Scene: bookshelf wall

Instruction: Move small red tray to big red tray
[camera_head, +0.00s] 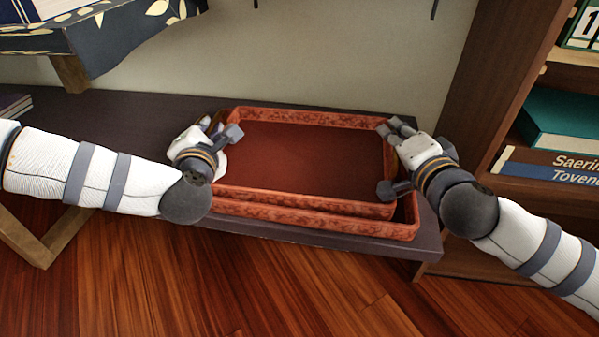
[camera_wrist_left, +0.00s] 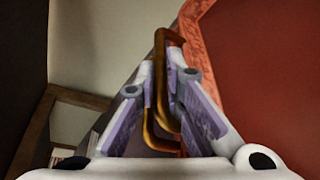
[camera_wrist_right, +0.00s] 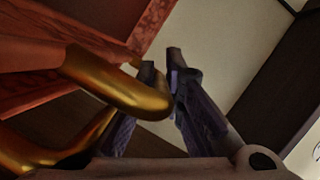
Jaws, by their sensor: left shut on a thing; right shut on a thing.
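The small red tray (camera_head: 310,160), with a carved rim, is over the big red tray (camera_head: 412,222), whose rim shows along the front and at the right front corner. I cannot tell whether the small tray rests in it or is slightly above. My left gripper (camera_head: 222,133) is at the left end, shut on the small tray's gold handle (camera_wrist_left: 163,95). My right gripper (camera_head: 389,158) is at the right end, shut on a gold handle (camera_wrist_right: 120,82) there. A second gold handle (camera_wrist_right: 30,150) shows lower left in the right wrist view.
Both trays are on a dark bench (camera_head: 120,115) against a pale wall. A wooden bookshelf (camera_head: 490,90) with books stands close on the right. A cloth-covered table (camera_head: 120,40) is at upper left.

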